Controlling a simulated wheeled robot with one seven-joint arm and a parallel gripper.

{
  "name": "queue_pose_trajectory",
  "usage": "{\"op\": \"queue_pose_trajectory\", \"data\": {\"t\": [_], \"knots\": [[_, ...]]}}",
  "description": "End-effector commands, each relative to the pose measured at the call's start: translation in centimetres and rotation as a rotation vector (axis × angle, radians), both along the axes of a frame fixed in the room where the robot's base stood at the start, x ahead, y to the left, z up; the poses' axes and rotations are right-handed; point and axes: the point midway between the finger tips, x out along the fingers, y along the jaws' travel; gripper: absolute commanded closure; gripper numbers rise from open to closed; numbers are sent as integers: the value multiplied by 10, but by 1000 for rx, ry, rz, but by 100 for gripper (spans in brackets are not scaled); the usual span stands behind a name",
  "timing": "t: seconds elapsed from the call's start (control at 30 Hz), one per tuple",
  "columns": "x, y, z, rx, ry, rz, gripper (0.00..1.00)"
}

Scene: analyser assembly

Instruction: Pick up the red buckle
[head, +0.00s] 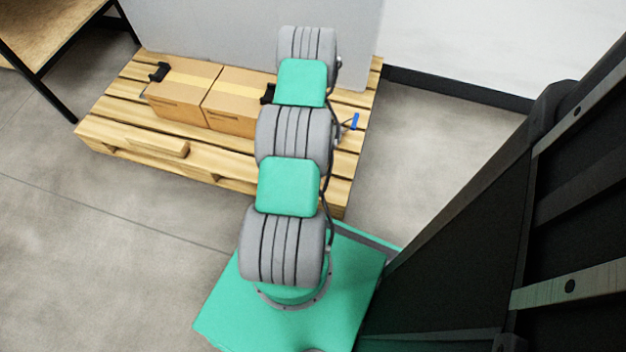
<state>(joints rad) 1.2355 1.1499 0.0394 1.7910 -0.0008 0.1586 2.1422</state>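I see no red buckle in the head view. My arm reaches from my green base over a wooden pallet (225,170), and its links cover part of the pallet and boxes. My gripper does not show; the far end of the arm hides whatever is beyond or below it. A small blue item (354,121) shows just right of the arm, over the pallet; I cannot tell what it is.
Two taped cardboard boxes (178,92) (234,101) stand side by side on the pallet. Small black items sit at the left box (159,72) and beside the arm (268,94). A grey panel (210,30) rises behind. A wooden-topped table (45,30) stands upper left. Floor left is clear.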

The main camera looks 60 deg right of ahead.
Motion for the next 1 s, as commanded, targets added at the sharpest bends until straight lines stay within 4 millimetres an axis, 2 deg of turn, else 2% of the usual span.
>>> {"op": "queue_pose_trajectory", "data": {"t": [0.17, 0.83, 1.0], "knots": [[0, 0, 1, 0, 0, 1, 44], [0, 0, 1, 1, 0, 2, 98], [0, 0, 1, 1, 0, 2, 100]]}}
